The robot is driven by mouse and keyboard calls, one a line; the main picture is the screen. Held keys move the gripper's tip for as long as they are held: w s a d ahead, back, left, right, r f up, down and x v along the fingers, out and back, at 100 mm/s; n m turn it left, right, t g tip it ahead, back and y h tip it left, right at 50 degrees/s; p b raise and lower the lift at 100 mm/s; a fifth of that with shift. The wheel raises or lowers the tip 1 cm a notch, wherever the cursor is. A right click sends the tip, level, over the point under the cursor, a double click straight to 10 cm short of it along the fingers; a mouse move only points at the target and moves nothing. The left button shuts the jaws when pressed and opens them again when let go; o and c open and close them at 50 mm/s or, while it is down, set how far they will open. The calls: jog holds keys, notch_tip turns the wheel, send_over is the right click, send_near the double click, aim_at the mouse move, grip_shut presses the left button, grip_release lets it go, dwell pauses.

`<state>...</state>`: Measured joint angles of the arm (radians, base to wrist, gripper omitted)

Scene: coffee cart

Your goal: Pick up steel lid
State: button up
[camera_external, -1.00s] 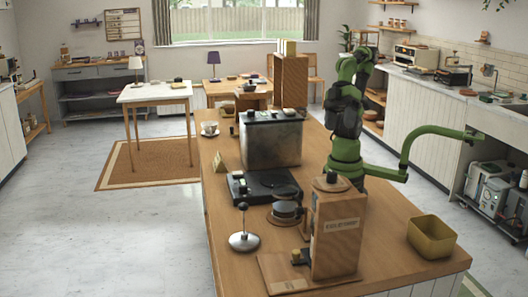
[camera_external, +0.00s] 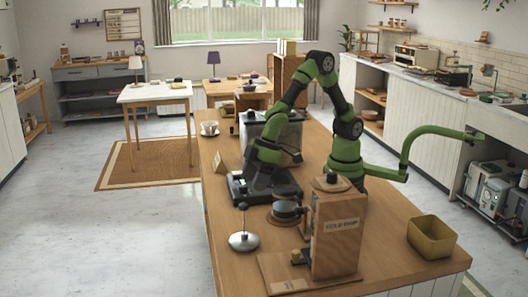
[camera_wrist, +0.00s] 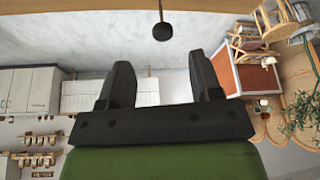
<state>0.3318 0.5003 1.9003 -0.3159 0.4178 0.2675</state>
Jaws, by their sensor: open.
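The steel lid (camera_external: 243,241) is a shiny shallow dome with a thin upright stem topped by a black knob. It rests on the wooden counter near its left edge. In the wrist view, which is upside down, a black knob on a thin rod (camera_wrist: 162,31), apparently the lid's handle, shows beyond the fingertips, centred between them. My gripper (camera_wrist: 160,62) is open, with nothing between its fingers. In the outside view it is low over the black appliance, behind the lid; its fingertips are hard to make out there.
The black flat appliance (camera_external: 235,188) is under my arm, with a steel box (camera_external: 290,140) behind it. A dark round piece (camera_external: 287,210) and a tall wooden box (camera_external: 337,235) stand right of the lid. A yellow bin (camera_external: 432,237) is far right.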

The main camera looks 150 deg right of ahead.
aim_at(245, 204)
jog(key=x, duration=0.9)
jog(key=shift+a, duration=0.15)
grip_shut()
